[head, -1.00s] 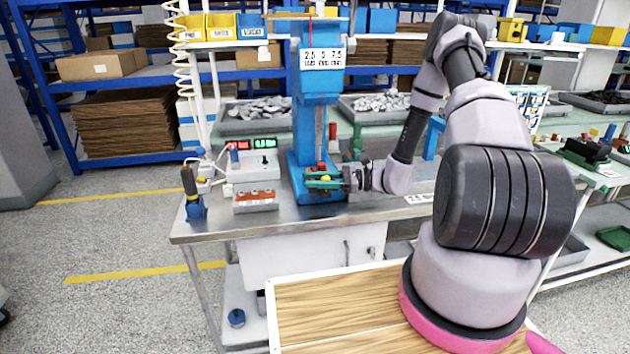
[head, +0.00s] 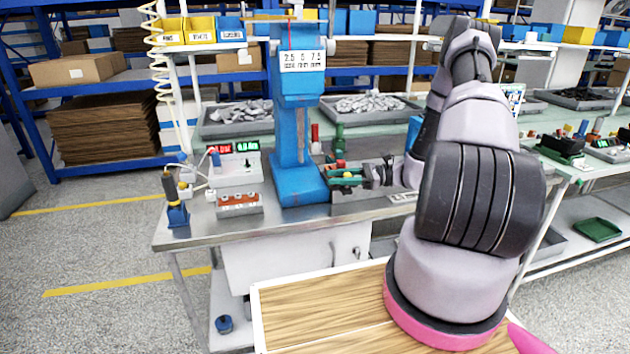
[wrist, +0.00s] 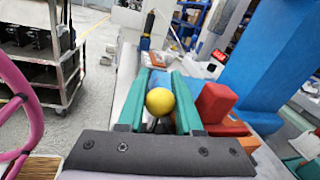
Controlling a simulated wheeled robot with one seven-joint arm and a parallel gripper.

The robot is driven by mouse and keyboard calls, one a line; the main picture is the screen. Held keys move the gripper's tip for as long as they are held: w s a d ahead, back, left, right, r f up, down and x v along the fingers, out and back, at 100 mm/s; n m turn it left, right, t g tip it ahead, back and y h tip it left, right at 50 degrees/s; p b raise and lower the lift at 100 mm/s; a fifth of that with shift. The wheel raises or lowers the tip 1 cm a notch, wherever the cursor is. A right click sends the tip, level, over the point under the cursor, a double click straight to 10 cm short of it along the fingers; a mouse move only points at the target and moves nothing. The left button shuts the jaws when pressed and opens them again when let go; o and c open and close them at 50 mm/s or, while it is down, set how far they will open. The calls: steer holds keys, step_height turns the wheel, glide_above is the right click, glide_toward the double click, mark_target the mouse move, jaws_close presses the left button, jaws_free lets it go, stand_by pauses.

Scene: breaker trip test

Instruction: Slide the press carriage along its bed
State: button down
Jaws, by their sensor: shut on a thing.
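The blue press (head: 292,130) stands on the steel bench, its base (head: 300,186) toward the front. My gripper (head: 346,178) is just right of that base, low over the bench. In the wrist view my gripper (wrist: 160,100) has its green fingers shut on a round yellow knob (wrist: 160,102). Red blocks (wrist: 214,104) sit close beside the right finger, and red also shows behind the fingers in the head view. These look like parts of the press carriage. The bed under it is mostly hidden by the fingers, so its ends cannot be told.
A grey box with red and green displays (head: 235,162) and an orange-fronted terminal block (head: 239,204) stand left of the press. A screwdriver-like tool (head: 171,187) stands in a blue holder at the bench's left corner. Red and green posts (head: 339,142) stand behind my gripper.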

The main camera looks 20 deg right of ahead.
steer(key=d, duration=1)
steer(key=shift+d, duration=0.15)
steer(key=c, duration=0.9)
jaws_free()
steer(key=shift+o, duration=0.2)
steer(key=s+d, duration=0.2)
steer(key=d, duration=0.8)
steer(key=shift+d, duration=0.3)
steer(key=shift+r, duration=0.1)
